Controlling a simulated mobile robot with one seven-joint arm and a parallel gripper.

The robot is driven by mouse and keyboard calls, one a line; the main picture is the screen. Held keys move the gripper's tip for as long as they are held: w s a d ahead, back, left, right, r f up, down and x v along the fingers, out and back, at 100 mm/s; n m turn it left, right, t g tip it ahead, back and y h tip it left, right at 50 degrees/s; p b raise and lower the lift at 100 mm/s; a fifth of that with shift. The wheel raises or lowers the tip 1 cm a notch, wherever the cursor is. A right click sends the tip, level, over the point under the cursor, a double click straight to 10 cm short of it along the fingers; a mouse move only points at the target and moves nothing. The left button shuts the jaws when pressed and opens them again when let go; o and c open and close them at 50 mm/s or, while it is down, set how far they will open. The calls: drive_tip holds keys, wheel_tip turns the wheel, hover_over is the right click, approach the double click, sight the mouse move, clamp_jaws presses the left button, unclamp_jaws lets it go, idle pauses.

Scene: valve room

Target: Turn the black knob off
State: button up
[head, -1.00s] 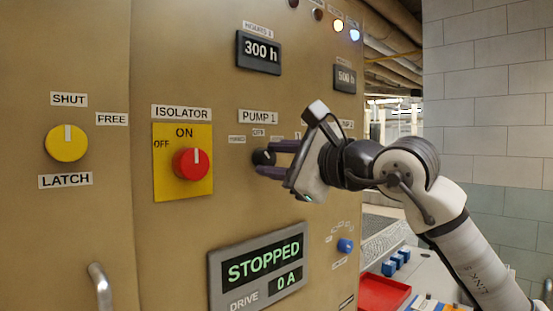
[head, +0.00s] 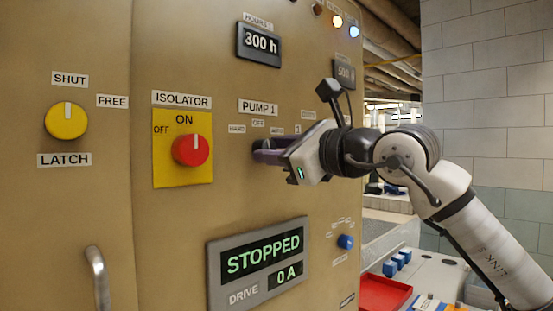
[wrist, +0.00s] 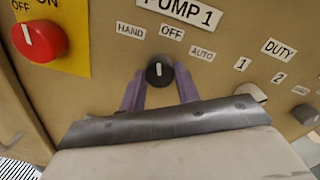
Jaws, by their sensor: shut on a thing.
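The black knob (wrist: 159,71) sits under the PUMP 1 label between HAND, OFF and AUTO marks. Its white pointer line stands about straight up in the wrist view, between HAND and OFF and closer to the OFF label (wrist: 172,33). My gripper (wrist: 159,88) has its two purple fingers around the knob, one on each side, shut on it. In the head view my gripper (head: 258,151) reaches the panel from the right, and its fingers mostly hide the knob. The drive display (head: 262,256) reads STOPPED and 0 A.
The red isolator knob (head: 191,150) on its yellow plate is left of my gripper, with a yellow latch knob (head: 66,120) further left. A light DUTY knob (wrist: 250,93) is close on the right. A blue knob (head: 346,242) and red tray (head: 383,294) are lower right.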

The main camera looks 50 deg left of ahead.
drive_tip(key=shift+m+b, duration=1)
drive_tip(key=shift+m, duration=1)
drive_tip(key=o, duration=1)
drive_tip(key=d+b, duration=0.1)
drive_tip(key=d, duration=0.3)
drive_tip(key=w+d+b, duration=0.1)
drive_tip(key=d, duration=0.4)
drive_tip(key=w+d+b, duration=0.1)
drive_tip(key=d, duration=0.3)
drive_tip(key=shift+d+f+b, duration=0.15)
drive_tip(key=shift+d+b, duration=0.15)
drive_tip(key=shift+d, duration=0.1)
